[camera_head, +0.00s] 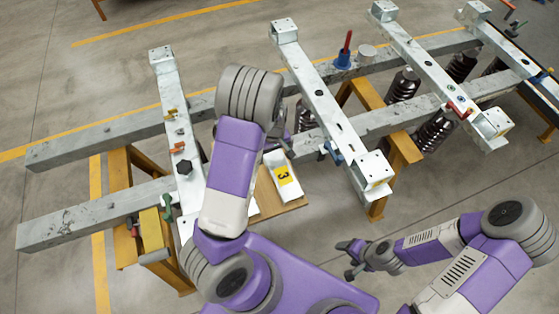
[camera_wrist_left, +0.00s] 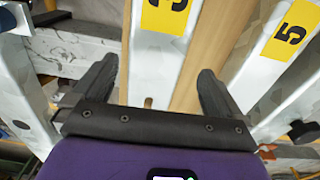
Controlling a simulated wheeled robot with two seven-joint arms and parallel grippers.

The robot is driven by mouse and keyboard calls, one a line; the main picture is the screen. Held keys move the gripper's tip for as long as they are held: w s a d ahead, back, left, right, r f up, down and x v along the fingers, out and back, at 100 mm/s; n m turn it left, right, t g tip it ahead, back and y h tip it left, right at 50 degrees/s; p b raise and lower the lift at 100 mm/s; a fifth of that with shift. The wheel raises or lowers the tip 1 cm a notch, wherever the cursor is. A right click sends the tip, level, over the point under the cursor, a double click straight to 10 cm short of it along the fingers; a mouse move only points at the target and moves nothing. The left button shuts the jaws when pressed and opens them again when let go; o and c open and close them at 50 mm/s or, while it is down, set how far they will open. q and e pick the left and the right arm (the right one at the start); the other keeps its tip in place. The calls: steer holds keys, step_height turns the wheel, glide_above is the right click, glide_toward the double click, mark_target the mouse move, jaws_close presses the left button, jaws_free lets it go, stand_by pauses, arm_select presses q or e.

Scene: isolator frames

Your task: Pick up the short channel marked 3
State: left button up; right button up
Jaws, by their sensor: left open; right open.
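The short channel marked 3 (camera_head: 284,180) is a pale metal piece with a yellow label, lying on a wooden board below the frame. In the left wrist view the channel (camera_wrist_left: 153,62) runs between my fingers, its label partly cut off at the top edge. My left gripper (camera_wrist_left: 158,70) is open, one finger on each side of the channel's line; I cannot tell the height gap. In the head view my left gripper (camera_head: 279,138) is partly hidden behind my arm, by the channel's far end. My right gripper (camera_head: 352,260) is open and empty at lower right, away from the channel.
A channel marked 5 (camera_wrist_left: 270,75) lies to the right in the wrist view. The wooden board (camera_head: 278,207) holds the marked channel. Long beams (camera_head: 95,140) and crosspieces (camera_head: 325,105) surround it. Yellow trestles (camera_head: 398,148) stand below. Floor is clear at lower left.

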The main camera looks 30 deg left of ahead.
mark_target(277, 162)
arm_select(q)
steer(key=shift+s+f, duration=0.2)
steer(key=shift+f, duration=0.2)
steer(key=f, duration=0.2)
steer(key=d+f+b, duration=0.1)
steer(key=f, duration=0.2)
steer(key=shift+b, duration=0.3)
steer(key=shift+r, duration=0.1)
jaws_close()
steer(key=shift+w, duration=0.1)
